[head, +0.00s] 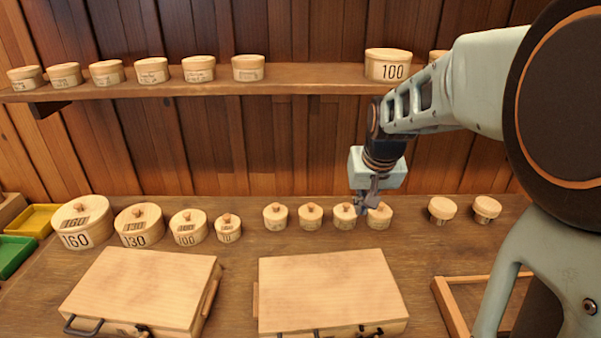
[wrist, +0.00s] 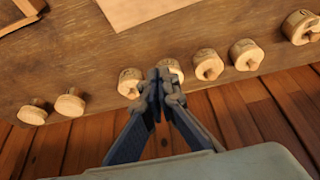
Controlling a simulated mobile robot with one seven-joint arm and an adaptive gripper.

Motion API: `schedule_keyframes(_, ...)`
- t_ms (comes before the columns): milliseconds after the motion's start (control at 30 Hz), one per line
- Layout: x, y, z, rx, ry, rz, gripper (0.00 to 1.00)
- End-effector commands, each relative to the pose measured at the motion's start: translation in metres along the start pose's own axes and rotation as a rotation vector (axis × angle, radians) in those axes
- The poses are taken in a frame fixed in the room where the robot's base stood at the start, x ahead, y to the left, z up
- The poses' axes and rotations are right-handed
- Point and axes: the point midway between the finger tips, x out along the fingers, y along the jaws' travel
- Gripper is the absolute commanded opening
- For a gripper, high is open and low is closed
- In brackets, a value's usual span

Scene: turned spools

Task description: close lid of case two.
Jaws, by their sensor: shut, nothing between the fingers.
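Two wooden cases lie on the bench in the head view, the left case (head: 145,288) and the right case (head: 330,285). Both show a flat top panel lying level, with dark handles and latches at the front edge. No number marks which one is case two. A corner of a flat wooden panel (wrist: 142,10) shows at the top of the wrist view. My gripper (head: 370,205) is shut and empty, above the row of small round lidded boxes behind the right case. In the wrist view my gripper (wrist: 158,80) has its fingertips together, in front of two small boxes.
Lidded round boxes, such as the one marked 160 (head: 82,222), line the back of the bench. Two knobbed spools (head: 442,209) stand at right, near an open wooden frame (head: 478,290). A shelf (head: 290,80) with round boxes runs above.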

Motion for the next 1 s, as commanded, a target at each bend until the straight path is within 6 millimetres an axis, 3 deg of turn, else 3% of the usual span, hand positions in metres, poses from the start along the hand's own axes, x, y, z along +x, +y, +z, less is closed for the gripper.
schedule_keyframes(167, -0.004, 0.000, -0.002, 0.000, 0.000, 0.000, 0.00)
schedule_keyframes(1000, -0.067, 0.000, -0.028, 0.000, 0.001, 0.000, 0.00)
